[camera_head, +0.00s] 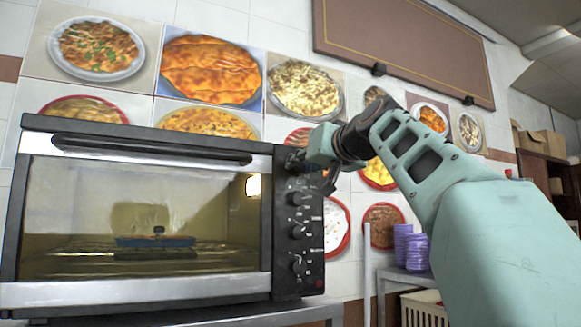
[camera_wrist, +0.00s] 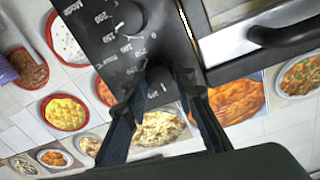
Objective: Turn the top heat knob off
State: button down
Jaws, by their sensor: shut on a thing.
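The toaster oven (camera_head: 140,290) has a black control panel (camera_head: 313,255) on its right side with a column of dark knobs. My gripper (camera_head: 307,160) is at the top heat knob, at the upper end of that column, and its arm comes in from the right. In the wrist view my gripper (camera_wrist: 160,78) has its two dark fingers on either side of the top heat knob (camera_wrist: 158,74), shut on it. The fingers hide part of the knob, and its pointer direction cannot be read. The neighbouring knob (camera_wrist: 128,18) has printed numbers around it.
Lower knobs (camera_head: 298,231) sit close below the held one. The glass door (camera_head: 140,215) is closed, with a blue tray (camera_head: 155,242) inside. Its handle (camera_head: 150,149) runs along the top. Purple stacked dishes (camera_head: 411,247) stand at right.

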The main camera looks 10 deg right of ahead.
jog(key=shift+r, duration=0.1)
jog(key=c, duration=1.6)
grip_release()
